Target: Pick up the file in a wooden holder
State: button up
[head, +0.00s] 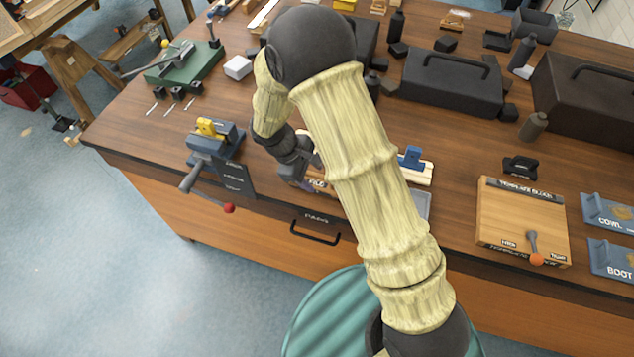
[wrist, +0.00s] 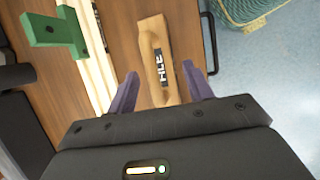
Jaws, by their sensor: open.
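The file itself is not clearly distinguishable from the holder there. My gripper (wrist: 160,88) is open, with one purple finger on either side of the holder's near end; I cannot tell whether they touch it. In the head view my gripper (head: 299,172) is low over the table's front edge, partly behind my arm. A labelled bit of the wooden holder (head: 320,186) shows beside it; my arm hides the rest.
A green bracket (wrist: 55,30) and pale strips lie left of the holder. A blue vise (head: 215,150) stands left of my gripper, with its red-tipped handle past the table edge. A drawer handle (head: 315,232) is below. A template block (head: 525,220) lies right.

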aim_at(319, 185)
jog(key=shift+p+x, duration=0.75)
jog(key=shift+x, duration=1.6)
jog(key=c, duration=0.8)
jog(key=shift+w+r, duration=0.1)
notch_tip(319, 185, up, 10)
jog(key=shift+b, duration=0.95)
